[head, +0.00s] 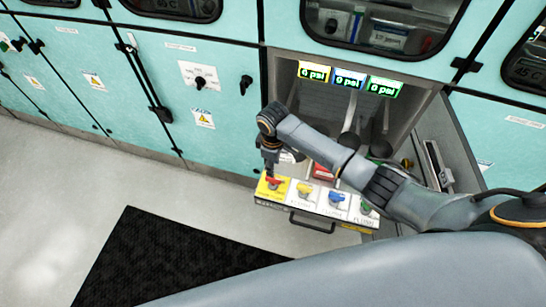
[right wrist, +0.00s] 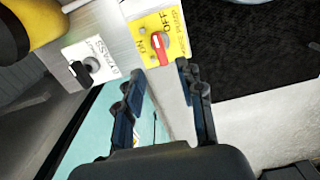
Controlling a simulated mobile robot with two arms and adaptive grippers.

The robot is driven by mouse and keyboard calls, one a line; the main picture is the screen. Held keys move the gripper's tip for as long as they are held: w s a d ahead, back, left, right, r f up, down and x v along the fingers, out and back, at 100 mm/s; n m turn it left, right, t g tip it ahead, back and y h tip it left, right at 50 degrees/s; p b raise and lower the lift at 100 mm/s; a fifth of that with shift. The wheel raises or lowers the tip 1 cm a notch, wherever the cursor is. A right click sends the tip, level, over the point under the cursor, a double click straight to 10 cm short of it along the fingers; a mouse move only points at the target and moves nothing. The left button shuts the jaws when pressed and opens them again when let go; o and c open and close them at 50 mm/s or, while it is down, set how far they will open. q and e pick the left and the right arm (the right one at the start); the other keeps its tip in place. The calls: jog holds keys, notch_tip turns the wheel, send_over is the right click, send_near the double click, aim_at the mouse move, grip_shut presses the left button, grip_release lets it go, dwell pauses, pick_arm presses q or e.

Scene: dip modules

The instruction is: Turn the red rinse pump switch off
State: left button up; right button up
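The red rinse pump switch (head: 274,182) sits on a yellow plate (head: 264,192) at the left end of the switch panel in the head view. In the right wrist view the red switch (right wrist: 155,47) lies just beyond the fingertips, with ON and OFF printed on its yellow plate (right wrist: 177,58). I cannot tell for certain which label it points to. My right gripper (right wrist: 160,73) is open and empty, its fingers apart and apparently not touching the switch. In the head view my right gripper (head: 270,170) hangs just above the switch. My left gripper is not in view.
Yellow (head: 304,189), blue (head: 336,198) and green (head: 366,208) switches line the panel to the right, under my right forearm. A drawer-like handle (head: 312,222) is below. Three displays (head: 349,78) read 0 psi. A black mat (head: 170,255) lies on the floor.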

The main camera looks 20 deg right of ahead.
jog(key=shift+r, duration=1.95)
jog(key=shift+a, duration=0.1)
